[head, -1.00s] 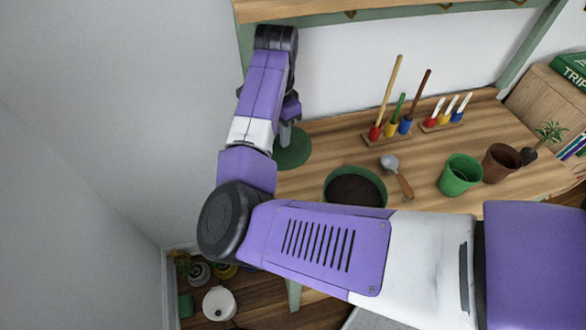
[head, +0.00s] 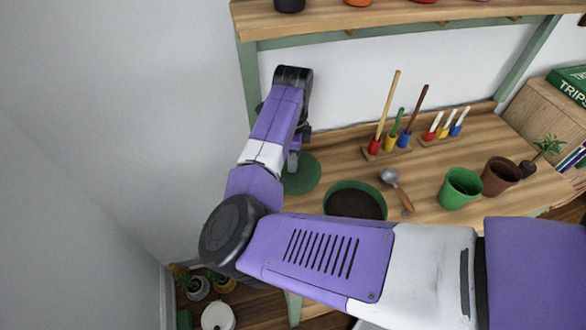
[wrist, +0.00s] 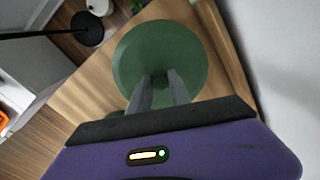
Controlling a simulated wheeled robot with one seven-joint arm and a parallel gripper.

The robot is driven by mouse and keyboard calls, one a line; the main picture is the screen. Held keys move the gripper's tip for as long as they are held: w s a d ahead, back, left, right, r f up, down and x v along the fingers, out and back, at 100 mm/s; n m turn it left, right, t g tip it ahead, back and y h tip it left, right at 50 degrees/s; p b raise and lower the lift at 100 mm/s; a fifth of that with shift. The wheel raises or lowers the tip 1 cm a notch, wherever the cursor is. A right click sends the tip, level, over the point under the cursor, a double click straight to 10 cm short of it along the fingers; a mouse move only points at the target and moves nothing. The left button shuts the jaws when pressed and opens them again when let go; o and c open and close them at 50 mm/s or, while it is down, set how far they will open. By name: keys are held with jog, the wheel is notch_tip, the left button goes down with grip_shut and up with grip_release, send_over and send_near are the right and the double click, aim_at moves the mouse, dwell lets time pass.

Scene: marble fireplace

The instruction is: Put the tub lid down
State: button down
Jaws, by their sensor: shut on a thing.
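The tub lid is a round green disc (wrist: 160,52), seen nearly full in the wrist view. My gripper (wrist: 159,82) is shut on its small central knob, with a finger on each side. In the head view the lid (head: 302,176) is at the left end of the wooden bench, partly hidden by my arm. My gripper (head: 293,162) points down at it there. I cannot tell whether the lid touches the bench. The open green tub (head: 355,188) of dark soil stands to the right of the lid, its front hidden by my arm.
A trowel (head: 397,190) lies right of the tub. A green pot (head: 459,188) and a brown pot (head: 500,176) stand further right. Upright tools in a rack (head: 390,150) stand at the back. A shelf (head: 400,22) overhangs the bench.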

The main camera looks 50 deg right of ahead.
jog(key=shift+f, duration=2.05)
jog(key=shift+f, duration=0.2)
jog(key=c, duration=1.2)
grip_release()
jog(key=shift+r, duration=0.1)
notch_tip(320, 180, up, 12)
jog(key=shift+r+b, duration=0.15)
jog(key=shift+b, duration=0.3)
